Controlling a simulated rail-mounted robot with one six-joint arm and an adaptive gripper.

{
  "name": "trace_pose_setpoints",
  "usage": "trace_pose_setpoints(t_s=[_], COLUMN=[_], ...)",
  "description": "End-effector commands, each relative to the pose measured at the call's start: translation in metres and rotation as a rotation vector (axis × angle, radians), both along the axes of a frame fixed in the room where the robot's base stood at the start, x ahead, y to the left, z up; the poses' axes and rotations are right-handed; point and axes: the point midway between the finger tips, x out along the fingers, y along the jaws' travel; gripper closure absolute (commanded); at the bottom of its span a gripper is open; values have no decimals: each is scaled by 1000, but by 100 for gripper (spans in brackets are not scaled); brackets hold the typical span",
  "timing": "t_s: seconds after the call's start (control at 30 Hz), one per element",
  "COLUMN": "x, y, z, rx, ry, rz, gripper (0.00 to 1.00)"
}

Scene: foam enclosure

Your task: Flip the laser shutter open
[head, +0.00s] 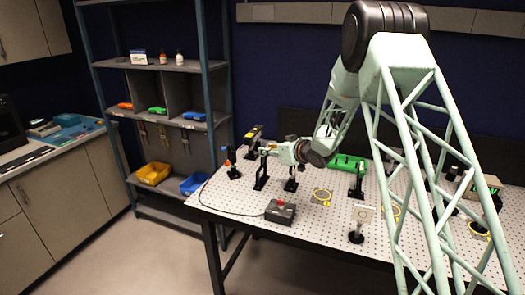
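The perforated optical table (240,205) stands at centre right. My gripper (268,151) is over its far left part, pointing left, just above a slim black post mount (261,176). A black device with a yellow label (254,133), perhaps the laser, is just behind the gripper tip. I cannot make out the laser shutter for certain; it may be on the post mount by the gripper. The fingers are small and dark, so I cannot tell whether they are open or touch anything.
A grey box with a red button (281,211) sits at the table's front edge, with a black cable. A blue and red mount (231,163) stands left of the gripper. A green case (347,165) and a white card on a stand (363,216) are to the right.

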Motion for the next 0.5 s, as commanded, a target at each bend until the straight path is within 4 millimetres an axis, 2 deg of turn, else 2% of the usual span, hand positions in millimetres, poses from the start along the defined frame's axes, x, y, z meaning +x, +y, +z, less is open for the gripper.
trace_pose_setpoints(t_s=[0.2,0.5], x=[18,33], y=[15,28], z=[-10,-17], rx=[-1,1], ry=[-1,-1], rz=[0,0], gripper=[74,74])
